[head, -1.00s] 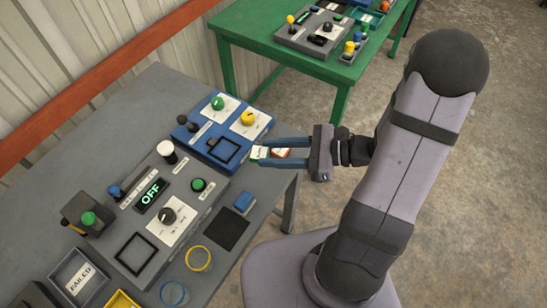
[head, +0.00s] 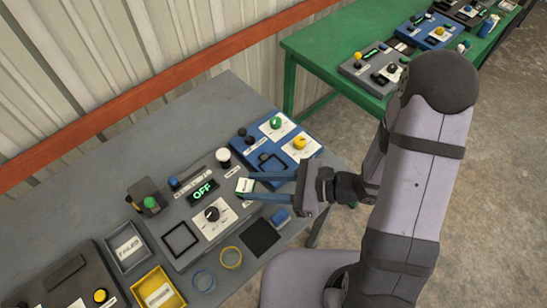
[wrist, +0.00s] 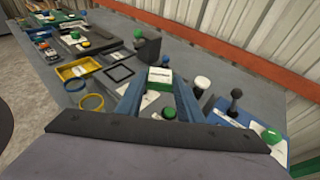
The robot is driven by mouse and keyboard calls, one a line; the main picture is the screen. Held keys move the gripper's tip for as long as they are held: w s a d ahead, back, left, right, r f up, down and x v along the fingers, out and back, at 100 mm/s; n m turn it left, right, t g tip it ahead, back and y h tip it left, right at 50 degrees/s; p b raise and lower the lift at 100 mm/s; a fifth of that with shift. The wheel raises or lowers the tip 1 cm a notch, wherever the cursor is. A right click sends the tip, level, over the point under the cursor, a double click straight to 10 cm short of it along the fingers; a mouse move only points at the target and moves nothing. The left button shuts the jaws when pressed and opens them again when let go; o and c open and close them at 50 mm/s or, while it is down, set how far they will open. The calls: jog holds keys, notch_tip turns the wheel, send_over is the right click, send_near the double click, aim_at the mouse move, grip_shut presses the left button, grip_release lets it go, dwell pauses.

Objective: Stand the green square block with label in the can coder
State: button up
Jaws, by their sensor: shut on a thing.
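My gripper (head: 247,186) is shut on the green square block (head: 243,186), whose white label faces up. In the wrist view the block (wrist: 160,78) sits between the blue fingertips. It is held in the air over the right part of a grey console (head: 172,212) with a lit "OFF" display (head: 204,192). This console has a dark, empty square frame (head: 169,243) to the left of its dial. A blue console (head: 243,142) stands behind my gripper, with another square frame (head: 265,160) partly behind a finger. I cannot read which console is the can coder.
A white-capped black knob (head: 223,156) stands up near the block. A blue ring (head: 203,281), a yellow ring (head: 231,257) and a black mat (head: 262,237) lie in front. A "FAILED" tray (head: 126,246) and a yellow tray (head: 157,291) are at left. The back-left tabletop is clear.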

jog(key=w+f+m+t+h, duration=0.1)
jog(key=w+m+t, duration=0.2)
jog(key=w+t, duration=0.15)
jog(key=m+t+h, duration=0.3)
jog(key=m+t, duration=0.1)
send_over(282, 163)
jog(key=s, duration=0.4)
notch_tip(282, 163, down, 2)
notch_tip(282, 163, down, 4)
jog(key=shift+a+f+b, duration=0.1)
jog(key=shift+b, duration=1.1)
jog(key=shift+f, duration=0.55)
jog(key=shift+f+p, duration=0.5)
jog(key=shift+f, duration=1.4)
jog(key=shift+f, duration=0.15)
